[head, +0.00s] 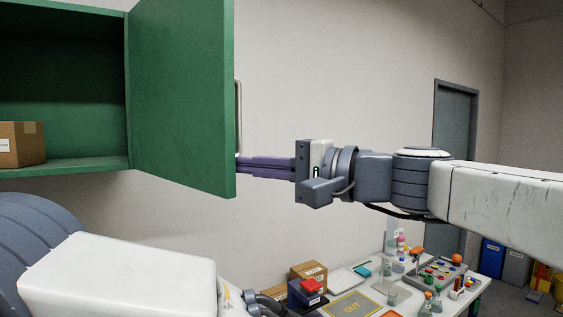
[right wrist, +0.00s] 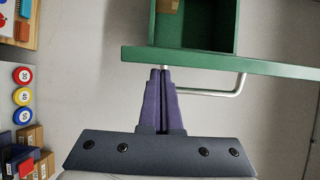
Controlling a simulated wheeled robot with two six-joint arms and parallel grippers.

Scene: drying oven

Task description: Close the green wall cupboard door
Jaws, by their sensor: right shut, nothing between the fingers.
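The green wall cupboard door (head: 182,95) stands open at the upper left of the head view, swung out towards me from the green cupboard (head: 85,165). A pale bar handle (head: 238,112) is on its outer face. The door's edge (right wrist: 255,64) and the handle (right wrist: 215,93) also show in the right wrist view. My right gripper (head: 238,167) is shut and empty, its purple fingers pointing at the outer face near the handle's lower end. Its tips (right wrist: 161,70) are close to the door; I cannot tell if they touch. My left gripper's fingers are not in view.
A cardboard box (head: 21,145) sits inside the cupboard on its bottom shelf. Below, a white table (head: 404,300) holds bottles, trays and boxes. A grey room door (head: 455,115) and bins (head: 492,258) stand at the far right. The wall beside the cupboard door is bare.

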